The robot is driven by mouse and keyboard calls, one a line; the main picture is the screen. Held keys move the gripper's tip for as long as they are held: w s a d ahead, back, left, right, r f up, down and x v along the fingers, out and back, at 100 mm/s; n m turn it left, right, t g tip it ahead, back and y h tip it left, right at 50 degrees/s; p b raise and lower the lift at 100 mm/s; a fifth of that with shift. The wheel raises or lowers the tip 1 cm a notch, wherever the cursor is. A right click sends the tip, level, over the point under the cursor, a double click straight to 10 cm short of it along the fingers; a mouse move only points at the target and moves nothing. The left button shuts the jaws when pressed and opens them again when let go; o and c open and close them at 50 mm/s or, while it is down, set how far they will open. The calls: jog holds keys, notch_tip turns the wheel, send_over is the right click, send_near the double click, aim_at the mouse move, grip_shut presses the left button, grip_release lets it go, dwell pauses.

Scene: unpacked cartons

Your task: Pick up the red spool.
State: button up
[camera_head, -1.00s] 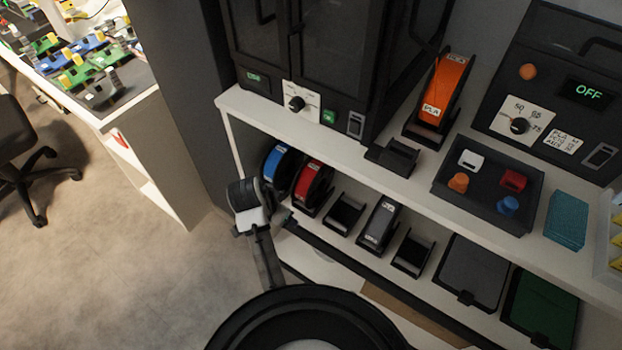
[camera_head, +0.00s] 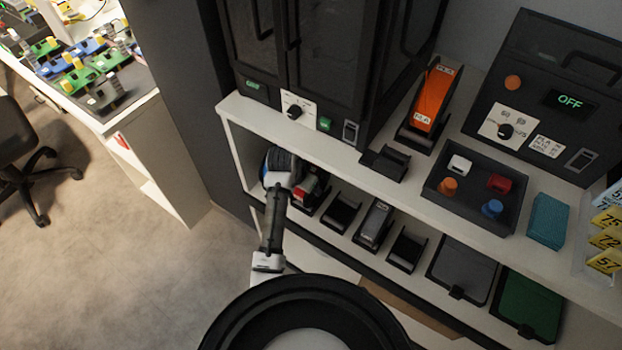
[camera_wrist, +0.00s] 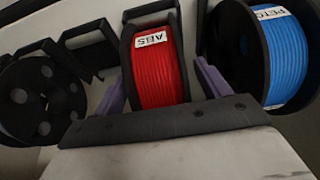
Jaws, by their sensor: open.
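The red spool (camera_wrist: 158,68), with a white ABS label and black flanges, stands upright in a black holder on the lower shelf. In the head view the red spool (camera_head: 311,184) is partly hidden by my arm. My gripper (camera_wrist: 160,86) is open in the wrist view, its purple fingers on either side of the red spool. Whether they touch it cannot be told. In the head view the fingers are hidden behind my wrist.
A blue spool (camera_wrist: 268,52) stands close to the right in the wrist view. Empty black holders (camera_head: 340,211) and a grey spool (camera_head: 373,224) share the shelf. The upper shelf (camera_head: 330,145) overhangs them, carrying an orange spool (camera_head: 431,96) and a tray (camera_head: 482,222) of small items.

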jog(key=shift+w+f, duration=0.1)
jog(key=shift+f, duration=0.45)
jog(key=c, duration=1.4)
jog(key=shift+r, duration=0.1)
jog(key=shift+s+a+r, duration=0.3)
jog(key=shift+s+r, duration=0.15)
jog(key=shift+r, duration=0.05)
jog(key=s+a+r+b, duration=0.3)
jog(key=s+a+r, duration=0.4)
jog(key=s, duration=0.3)
jog(key=shift+s+a+b, duration=0.25)
jog(key=shift+a+b, duration=0.05)
jog(key=shift+f, duration=0.1)
